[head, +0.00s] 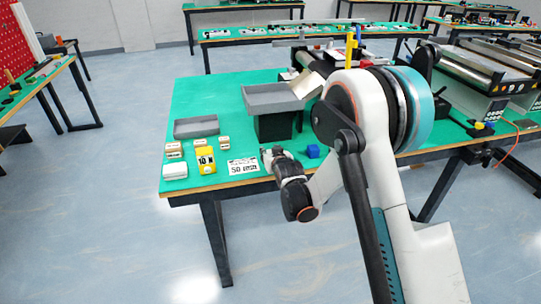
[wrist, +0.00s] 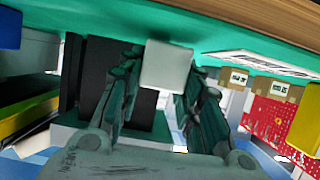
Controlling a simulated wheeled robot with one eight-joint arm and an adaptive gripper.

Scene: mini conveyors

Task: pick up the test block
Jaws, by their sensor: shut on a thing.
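In the wrist view, a pale grey block (wrist: 167,66), which I take to be the test block, sits between the fingertips of my gripper (wrist: 160,75). The two dark green fingers are shut on its sides. The green table top shows close to the block in that view; I cannot tell whether the block touches it. In the head view, my gripper (head: 270,156) is low over the front edge of the table, between a white "50 mm" card and a blue cube. The block cannot be made out clearly there.
The blue cube (head: 313,151) is just right of my gripper. The white card (head: 243,166), a yellow "10 N" block (head: 206,160), a white box (head: 174,170) and small cartons (head: 174,149) lie left. A grey tray (head: 272,98) on a dark stand is behind.

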